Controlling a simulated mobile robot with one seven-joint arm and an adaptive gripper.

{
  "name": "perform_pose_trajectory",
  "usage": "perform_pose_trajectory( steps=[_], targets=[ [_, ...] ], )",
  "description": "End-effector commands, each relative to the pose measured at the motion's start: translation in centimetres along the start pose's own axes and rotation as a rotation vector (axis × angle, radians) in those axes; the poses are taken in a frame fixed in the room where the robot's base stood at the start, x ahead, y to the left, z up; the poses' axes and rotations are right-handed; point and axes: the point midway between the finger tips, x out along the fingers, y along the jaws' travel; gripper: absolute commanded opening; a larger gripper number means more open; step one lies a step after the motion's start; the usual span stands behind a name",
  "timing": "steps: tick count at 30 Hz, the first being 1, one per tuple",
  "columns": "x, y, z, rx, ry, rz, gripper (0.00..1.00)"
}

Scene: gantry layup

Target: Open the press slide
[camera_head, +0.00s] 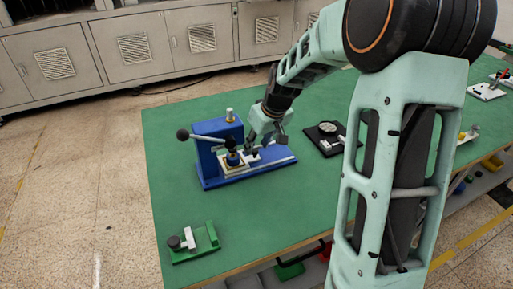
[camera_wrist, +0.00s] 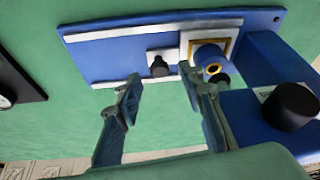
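The blue press (camera_head: 214,150) stands on the green table, with a long blue base and an upright column. Its slide carries a square light plate with a gold-coloured inner edge (camera_wrist: 226,36), under the blue ram (camera_wrist: 208,55). A small white block with a black knob (camera_wrist: 160,66) sits beside the plate on the base; I take it as the slide's handle. My gripper (camera_wrist: 160,76) is open and empty. Its fingertips lie either side of the knob in the wrist view, with no clear contact. In the head view my gripper (camera_head: 262,143) is just above the base, partly hiding the knob.
The press lever has a black ball end (camera_head: 183,134). A green fixture (camera_head: 195,242) sits at the table's front left corner. A black plate with a round part (camera_head: 326,134) lies right of the press. The green table (camera_head: 255,215) is clear in front.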

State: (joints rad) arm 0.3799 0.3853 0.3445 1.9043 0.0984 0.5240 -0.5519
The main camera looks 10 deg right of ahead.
Motion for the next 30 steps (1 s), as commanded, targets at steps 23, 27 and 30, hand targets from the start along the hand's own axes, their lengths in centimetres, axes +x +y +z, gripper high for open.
perform_pose_trajectory(
  steps=[23, 27, 30],
  targets=[
    [1.9, 0.0, -0.1, 0.001, 0.001, 0.001, 0.06],
    [1.9, 0.0, 0.0, 0.001, 0.001, 0.001, 0.00],
    [1.9, 0.0, 0.0, 0.001, 0.001, 0.001, 0.00]
  ],
)
